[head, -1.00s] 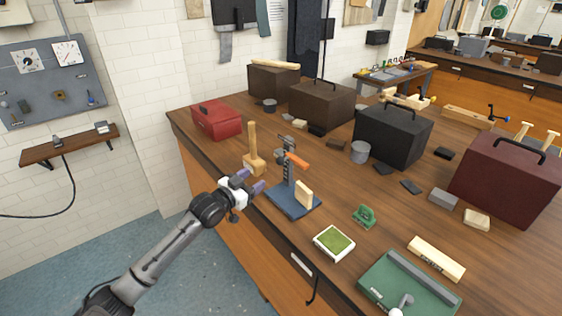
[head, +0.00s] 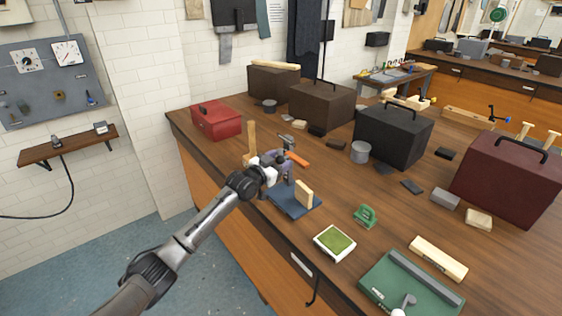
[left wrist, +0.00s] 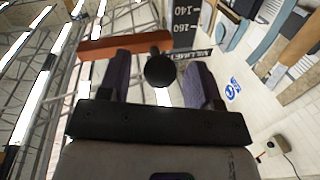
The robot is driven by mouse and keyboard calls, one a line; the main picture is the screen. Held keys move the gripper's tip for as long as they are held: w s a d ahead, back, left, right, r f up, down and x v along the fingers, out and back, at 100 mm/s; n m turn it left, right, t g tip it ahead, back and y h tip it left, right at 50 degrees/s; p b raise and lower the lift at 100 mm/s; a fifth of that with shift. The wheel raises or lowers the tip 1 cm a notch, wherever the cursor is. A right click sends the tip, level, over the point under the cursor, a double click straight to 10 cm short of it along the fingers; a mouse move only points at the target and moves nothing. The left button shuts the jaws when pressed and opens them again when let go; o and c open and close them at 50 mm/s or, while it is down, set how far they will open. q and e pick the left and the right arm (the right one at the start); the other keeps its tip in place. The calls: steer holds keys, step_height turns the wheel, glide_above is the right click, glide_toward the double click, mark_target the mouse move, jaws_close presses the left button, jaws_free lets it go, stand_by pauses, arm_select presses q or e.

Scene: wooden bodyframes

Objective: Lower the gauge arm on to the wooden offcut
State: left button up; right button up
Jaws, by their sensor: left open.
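The height gauge has a blue base (head: 292,204) on the bench and an orange gauge arm (head: 297,158) held raised on its column. The wooden offcut (head: 304,193) stands upright on the base, below the arm. My left gripper (head: 281,165) is open at the gauge's column and hides part of it. In the left wrist view, a round black knob (left wrist: 160,70) lies between the two purple fingers, with a gap visible on each side. The orange arm (left wrist: 120,46) and the millimetre scale (left wrist: 186,28) show beyond. My right gripper is not in view.
A wooden mallet (head: 251,138) stands just behind my left gripper. A red case (head: 217,121) is further back. A green pad in a white tray (head: 334,243) and a small green item (head: 365,215) lie to the right of the gauge. Dark cases (head: 392,137) line the back.

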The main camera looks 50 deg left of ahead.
arm_select(q)
steer(key=shift+w+a, duration=0.1)
steer(key=shift+w, duration=0.55)
jaws_close()
